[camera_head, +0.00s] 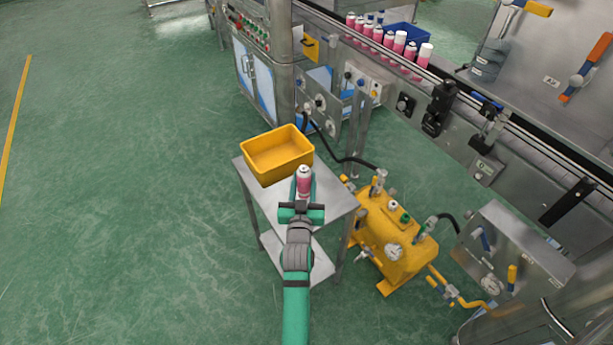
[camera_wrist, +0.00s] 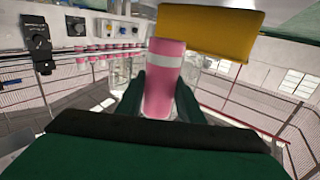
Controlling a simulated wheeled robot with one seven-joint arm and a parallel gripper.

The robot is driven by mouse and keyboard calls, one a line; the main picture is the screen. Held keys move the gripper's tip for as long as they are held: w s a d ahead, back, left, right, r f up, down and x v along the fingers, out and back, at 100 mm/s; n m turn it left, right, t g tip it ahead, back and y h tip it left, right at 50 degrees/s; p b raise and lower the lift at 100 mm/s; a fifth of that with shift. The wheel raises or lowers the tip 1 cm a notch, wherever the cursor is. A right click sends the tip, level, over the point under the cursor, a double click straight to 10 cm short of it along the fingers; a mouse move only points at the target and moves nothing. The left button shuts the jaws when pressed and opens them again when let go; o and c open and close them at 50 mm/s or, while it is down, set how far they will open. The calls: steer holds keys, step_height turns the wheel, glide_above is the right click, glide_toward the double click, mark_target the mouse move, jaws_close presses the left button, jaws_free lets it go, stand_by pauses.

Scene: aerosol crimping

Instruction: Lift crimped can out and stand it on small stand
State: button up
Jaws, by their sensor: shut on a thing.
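A pink can with a white band and a pale top (camera_head: 304,178) is held over the small metal table. It also shows in the wrist view (camera_wrist: 160,85), upright between the two dark green fingers. My gripper (camera_head: 303,195) is shut on this can, with one finger on each side. The wrist view shows my gripper (camera_wrist: 158,98) close to the can's lower part. The can's base is hidden by the gripper. I cannot tell whether the can touches anything below.
A yellow bin (camera_head: 277,153) sits on the metal table (camera_head: 338,199), just behind the can. A yellow machine (camera_head: 392,240) with a gauge and hoses stands right of the table. A conveyor with several pink cans (camera_head: 389,40) runs behind. The floor at left is clear.

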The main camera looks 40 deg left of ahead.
mark_target(299, 192)
steer(key=shift+s+f, duration=0.25)
steer(key=shift+f, duration=0.45)
steer(key=shift+s+a+f, duration=0.2)
steer(key=shift+s+f, duration=0.05)
steer(key=shift+f, duration=0.3)
steer(key=shift+s+a+f, duration=0.2)
steer(key=shift+f, duration=0.3)
steer(key=shift+w+d+f, duration=0.1)
steer(key=shift+f, duration=0.5)
steer(key=shift+w+d+f, duration=0.1)
steer(key=shift+f, duration=0.45)
steer(key=shift+f, duration=0.55)
steer(key=o, duration=1.1)
steer(key=shift+o, duration=0.2)
steer(key=v, duration=1)
steer(key=shift+s+d, duration=0.3)
